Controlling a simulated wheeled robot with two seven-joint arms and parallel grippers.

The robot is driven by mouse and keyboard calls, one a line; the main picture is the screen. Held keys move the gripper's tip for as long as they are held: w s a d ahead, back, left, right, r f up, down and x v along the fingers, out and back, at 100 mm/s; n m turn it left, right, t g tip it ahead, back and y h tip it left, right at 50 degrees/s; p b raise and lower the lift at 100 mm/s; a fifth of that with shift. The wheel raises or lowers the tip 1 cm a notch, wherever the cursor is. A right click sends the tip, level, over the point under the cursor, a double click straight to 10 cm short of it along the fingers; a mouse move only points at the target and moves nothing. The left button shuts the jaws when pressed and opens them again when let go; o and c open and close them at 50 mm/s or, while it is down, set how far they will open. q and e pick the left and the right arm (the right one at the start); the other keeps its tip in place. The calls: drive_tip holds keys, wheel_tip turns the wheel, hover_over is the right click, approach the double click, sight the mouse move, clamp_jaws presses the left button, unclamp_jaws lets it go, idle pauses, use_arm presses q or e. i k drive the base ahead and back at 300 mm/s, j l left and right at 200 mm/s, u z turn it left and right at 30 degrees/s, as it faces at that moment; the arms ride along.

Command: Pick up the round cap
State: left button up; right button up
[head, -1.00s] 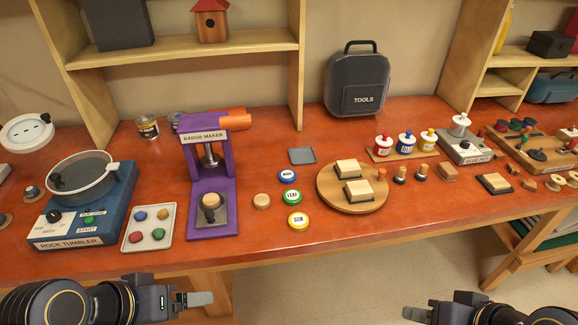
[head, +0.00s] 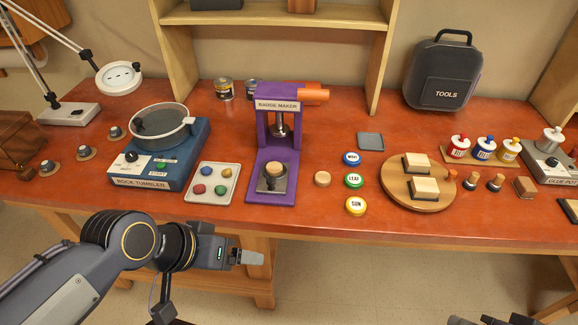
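No object is labelled as a round cap, so I cannot tell which one it is. A round wooden disc (head: 322,179) lies flat on the bench, right of the purple badge maker (head: 262,140). Another round tan piece (head: 274,170) sits on the badge maker's base. The rock tumbler (head: 160,165) carries a round grey top (head: 160,122) with a small black knob. My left gripper (head: 252,258) is in front of the bench edge, below the badge maker and apart from everything; its finger gap is not visible. My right arm barely shows at the bottom right edge.
Round badges (head: 354,181) marked with words lie right of the disc. A tray of coloured stones (head: 213,182) sits beside the tumbler. A round wooden board (head: 393,188) holds two blocks. A lamp (head: 118,78) stands at left. The bench front strip is clear.

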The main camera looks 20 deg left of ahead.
sight(350, 159)
drive_tip(key=i+l, duration=0.25)
drive_tip(key=l, duration=0.15)
drive_tip(key=i+l, duration=0.55)
drive_tip(key=l, duration=0.2)
